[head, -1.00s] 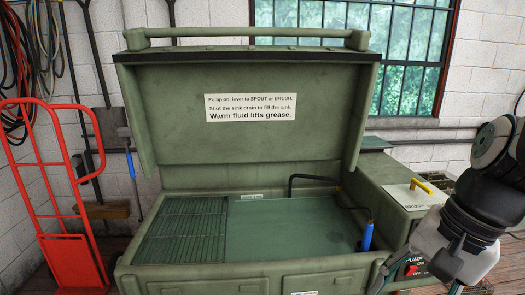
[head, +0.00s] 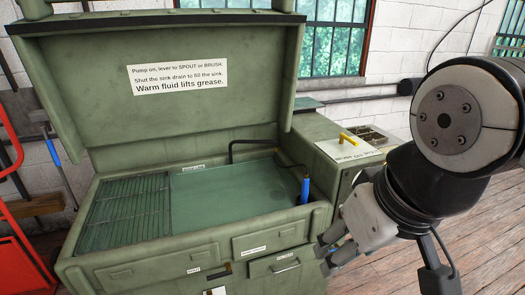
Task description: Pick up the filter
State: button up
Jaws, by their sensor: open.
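I cannot make out a filter in the head view. The green parts washer (head: 120,272) stands in front of me with its lid (head: 200,110) raised and its basin (head: 235,190) in view. A drawer front with a handle (head: 287,266) is at its lower right; the small label above it is too small to read. My gripper (head: 325,256) is open beside the washer's front right corner, close to that drawer front in the picture. Nothing shows between its fingers. My arm hides part of the washer's right side.
A black spout (head: 262,142) and a blue-handled brush (head: 305,188) are at the basin's right. A side cabinet carries a yellow lever (head: 348,139) and a divided tray (head: 368,136). A red hand truck (head: 20,235) stands at the left. Wooden floor (head: 490,215) is clear at the right.

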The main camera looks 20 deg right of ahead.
aim_at(372, 137)
jog(key=z, duration=1)
